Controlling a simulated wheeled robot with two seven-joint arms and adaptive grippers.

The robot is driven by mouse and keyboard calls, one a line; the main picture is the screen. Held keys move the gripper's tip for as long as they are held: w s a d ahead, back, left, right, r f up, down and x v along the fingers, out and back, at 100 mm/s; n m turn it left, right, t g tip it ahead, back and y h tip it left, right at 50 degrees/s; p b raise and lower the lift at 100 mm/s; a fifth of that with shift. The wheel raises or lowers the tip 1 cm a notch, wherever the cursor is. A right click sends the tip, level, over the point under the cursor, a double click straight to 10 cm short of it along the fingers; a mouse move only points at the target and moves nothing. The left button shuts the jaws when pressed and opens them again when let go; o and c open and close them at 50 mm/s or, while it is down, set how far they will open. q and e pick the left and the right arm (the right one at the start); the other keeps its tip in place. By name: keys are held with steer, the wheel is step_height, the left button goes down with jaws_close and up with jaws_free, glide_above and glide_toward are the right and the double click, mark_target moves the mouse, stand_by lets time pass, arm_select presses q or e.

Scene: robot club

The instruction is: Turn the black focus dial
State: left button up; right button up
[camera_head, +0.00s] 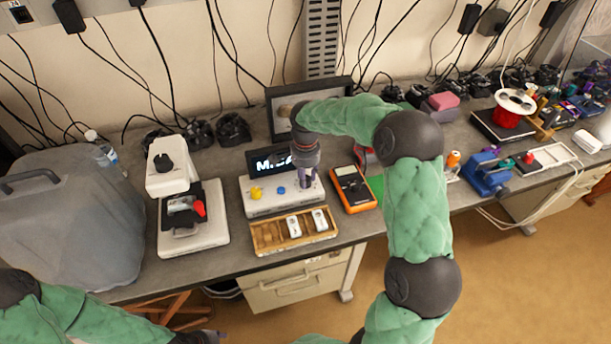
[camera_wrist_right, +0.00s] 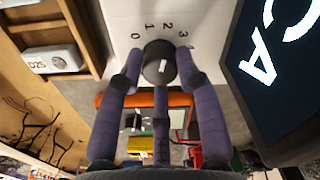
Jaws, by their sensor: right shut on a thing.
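The black focus dial (camera_wrist_right: 158,62) sits on the face of a white control box, among printed numbers from 0 to 4. It has a short white mark, whose pointing direction I cannot tell. My right gripper (camera_wrist_right: 158,75) is shut on the dial, with purple fingers at both sides. In the head view my right gripper (camera_head: 308,182) reaches down onto the right part of the control box (camera_head: 283,203) and hides the dial. The box also has a yellow knob (camera_head: 256,193) and a blue one (camera_head: 281,190). My left gripper (camera_head: 208,337) is only partly visible at the bottom edge.
A dark display (camera_head: 268,162) stands behind the box. A wooden tray (camera_head: 265,238) with white labelled pieces lies in front. An orange multimeter (camera_head: 353,189) is close on the right. A white microscope-like device (camera_head: 193,235) stands left.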

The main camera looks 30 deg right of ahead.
steer(key=o, duration=1.2)
steer(key=shift+c, duration=0.2)
step_height(320, 180, up, 12)
steer(key=shift+f, duration=0.1)
